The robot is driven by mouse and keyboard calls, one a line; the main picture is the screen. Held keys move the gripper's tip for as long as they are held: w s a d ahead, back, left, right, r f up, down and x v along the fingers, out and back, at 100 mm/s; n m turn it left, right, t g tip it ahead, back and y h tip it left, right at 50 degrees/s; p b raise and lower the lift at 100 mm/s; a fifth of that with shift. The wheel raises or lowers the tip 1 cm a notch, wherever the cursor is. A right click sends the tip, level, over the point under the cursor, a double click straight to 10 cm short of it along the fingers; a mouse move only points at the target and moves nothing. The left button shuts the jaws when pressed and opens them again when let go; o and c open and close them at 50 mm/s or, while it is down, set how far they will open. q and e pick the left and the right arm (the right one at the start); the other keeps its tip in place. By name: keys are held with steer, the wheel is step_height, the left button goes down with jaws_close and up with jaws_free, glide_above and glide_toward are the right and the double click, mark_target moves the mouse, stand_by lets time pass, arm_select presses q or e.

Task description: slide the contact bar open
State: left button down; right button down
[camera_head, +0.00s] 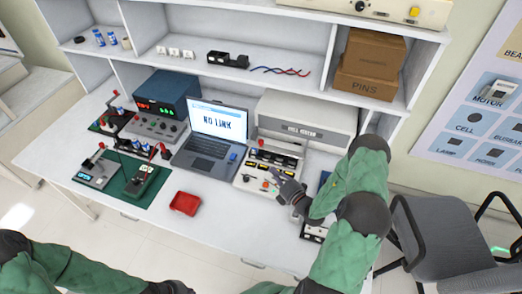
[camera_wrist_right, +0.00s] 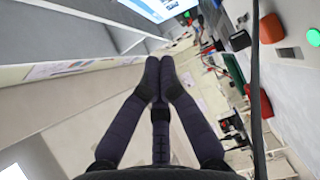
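The white chassis rig (camera_head: 243,180) stands on the bench right of the laptop, with small yellow-lit displays, knobs and a red button on its top. I cannot make out the contact bar for certain. My right gripper (camera_head: 275,174) hangs over the right part of this panel in the head view. In the right wrist view the fingers of this gripper (camera_wrist_right: 160,62) meet at the tips, with nothing visible between them. A green button (camera_wrist_right: 314,37) and a red knob (camera_wrist_right: 271,28) show to their right. My left gripper (camera_head: 172,287) is only partly visible at the bottom edge.
The open laptop (camera_head: 219,124) reads "NO LINK". A grey box (camera_head: 310,118) stands behind the panel. A red tray (camera_head: 186,203) lies in front of the laptop, and a green mat (camera_head: 128,178) with devices is at left. The front middle of the bench (camera_head: 215,235) is clear.

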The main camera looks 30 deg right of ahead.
mark_target(275, 147)
steer(key=w, duration=0.4)
steer(key=w+b, duration=0.1)
steer(key=w, duration=0.7)
steer(key=shift+d+f+b, duration=0.25)
steer(key=shift+d+b, duration=0.1)
steer(key=shift+w+d, duration=0.5)
steer(key=shift+w, duration=0.05)
steer(key=w+d+b, duration=0.1)
steer(key=w+d, duration=0.1)
steer(key=w+d+b, duration=0.1)
steer(key=w+d, duration=0.1)
steer(key=shift+d+f, duration=0.1)
steer(key=shift+d, duration=0.25)
steer(key=shift+w+d, duration=0.15)
steer(key=shift+d, duration=0.05)
